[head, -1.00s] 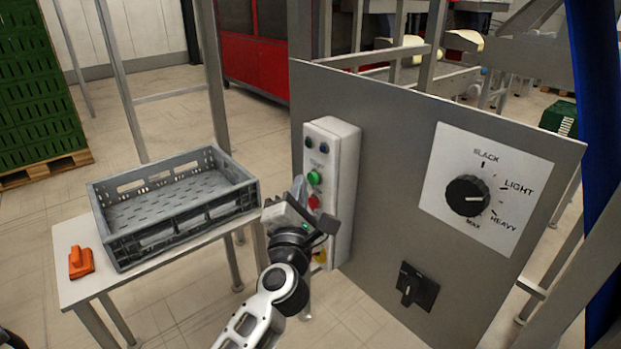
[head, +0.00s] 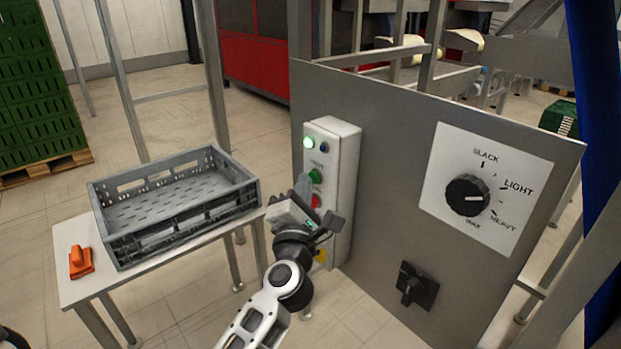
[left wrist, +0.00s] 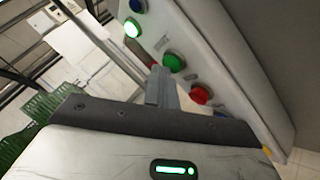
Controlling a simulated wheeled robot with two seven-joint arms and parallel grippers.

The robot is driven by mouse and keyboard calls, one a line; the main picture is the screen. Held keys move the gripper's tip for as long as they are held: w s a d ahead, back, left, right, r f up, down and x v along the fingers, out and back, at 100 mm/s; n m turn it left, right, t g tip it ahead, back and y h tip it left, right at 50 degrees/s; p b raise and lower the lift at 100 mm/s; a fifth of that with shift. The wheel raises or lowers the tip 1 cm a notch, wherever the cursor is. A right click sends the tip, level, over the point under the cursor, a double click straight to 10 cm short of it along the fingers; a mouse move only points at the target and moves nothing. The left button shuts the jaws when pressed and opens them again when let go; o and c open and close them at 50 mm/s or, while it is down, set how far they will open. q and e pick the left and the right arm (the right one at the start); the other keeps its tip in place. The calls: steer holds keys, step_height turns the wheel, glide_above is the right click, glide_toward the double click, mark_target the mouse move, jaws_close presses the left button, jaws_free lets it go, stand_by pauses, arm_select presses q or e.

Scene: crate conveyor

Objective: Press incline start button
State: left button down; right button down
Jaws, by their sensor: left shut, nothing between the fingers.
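The white control box (head: 345,185) is fixed to the left side of a grey panel. On it are a green button (head: 315,176), a red button (head: 315,201) below, a lit pale-green lamp (head: 308,143) and a dark blue lamp (head: 323,148) on top. My left gripper (head: 303,186) is shut and empty, its tips just left of the green button. In the left wrist view the gripper tips (left wrist: 158,72) are close beside the green button (left wrist: 174,62); I cannot tell if they touch it. The lit lamp (left wrist: 132,28) shows there too. My right gripper is not in view.
A grey crate (head: 180,213) and an orange object (head: 81,262) sit on a white table (head: 75,235) at left. The grey panel (head: 390,180) carries a black dial (head: 468,196) and a black switch (head: 416,285). Green crates (head: 40,90) are stacked at far left.

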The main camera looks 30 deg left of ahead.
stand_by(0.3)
arm_select(q)
steer(key=shift+s+a+p, duration=0.25)
steer(key=shift+s+p, duration=0.05)
steer(key=shift+s, duration=0.45)
steer(key=s, duration=0.1)
steer(key=s+a, duration=0.1)
steer(key=s, duration=0.1)
steer(key=s+a, duration=0.1)
steer(key=shift+s+p, duration=0.35)
steer(key=shift+p, duration=0.05)
stand_by(0.6)
